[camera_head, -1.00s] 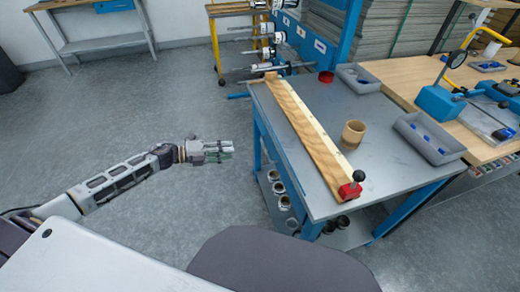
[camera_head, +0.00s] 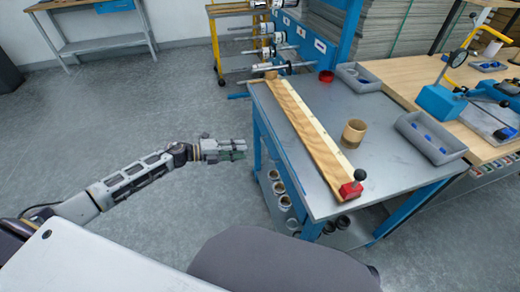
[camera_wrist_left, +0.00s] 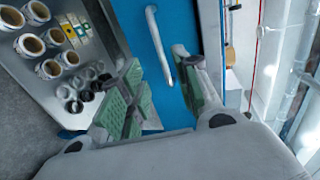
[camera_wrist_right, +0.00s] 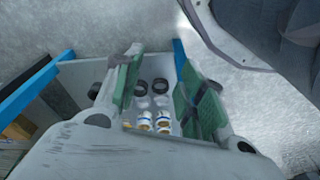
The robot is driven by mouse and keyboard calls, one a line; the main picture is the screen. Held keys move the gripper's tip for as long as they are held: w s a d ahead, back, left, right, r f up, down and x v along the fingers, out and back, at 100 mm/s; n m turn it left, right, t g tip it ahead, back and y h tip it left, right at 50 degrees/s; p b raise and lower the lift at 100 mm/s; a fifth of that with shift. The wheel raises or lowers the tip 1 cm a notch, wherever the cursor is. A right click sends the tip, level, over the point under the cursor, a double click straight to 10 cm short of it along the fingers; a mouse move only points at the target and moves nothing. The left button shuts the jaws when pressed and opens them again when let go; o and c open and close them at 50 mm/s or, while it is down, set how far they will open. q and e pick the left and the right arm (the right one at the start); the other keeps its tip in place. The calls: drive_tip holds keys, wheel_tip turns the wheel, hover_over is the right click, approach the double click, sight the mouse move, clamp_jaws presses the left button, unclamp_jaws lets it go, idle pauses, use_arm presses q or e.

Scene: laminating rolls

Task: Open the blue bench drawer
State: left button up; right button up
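The blue drawer front (camera_wrist_left: 196,25) fills the middle of the left wrist view, with a pale bar handle (camera_wrist_left: 159,46) on it. My left gripper (camera_wrist_left: 158,82) is open, its green-padded fingers on either side of the handle's line. Whether it touches the handle I cannot tell. In the head view my left gripper (camera_head: 238,149) is just left of the grey-topped bench (camera_head: 381,155); the drawer front is hardly visible there. My right gripper (camera_wrist_right: 160,85) is open and empty, seen only in its own wrist view, pointing toward a shelf with rolls.
A long wooden board (camera_head: 308,128), a cardboard roll (camera_head: 354,133) and a grey bin (camera_head: 430,138) are on the bench top. Several rolls (camera_wrist_left: 50,68) stand on the lower shelf. The floor (camera_head: 130,115) left of the bench is clear.

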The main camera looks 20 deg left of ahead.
use_arm(q)
drive_tip(key=b+x, duration=0.1)
drive_tip(key=x, duration=0.7)
drive_tip(key=shift+w+d, duration=0.2)
drive_tip(key=shift+d, duration=0.1)
use_arm(e)
drive_tip(key=shift+w+a+r, duration=0.1)
drive_tip(key=shift+a+r, duration=0.05)
drive_tip(key=shift+r, duration=0.35)
drive_tip(key=shift+w+a+r, duration=0.1)
drive_tip(key=shift+r, duration=0.35)
use_arm(q)
drive_tip(key=shift+f, duration=0.1)
use_arm(e)
drive_tip(key=shift+f, duration=0.1)
use_arm(q)
clamp_jaws()
use_arm(e)
drive_tip(key=shift+s, duration=0.1)
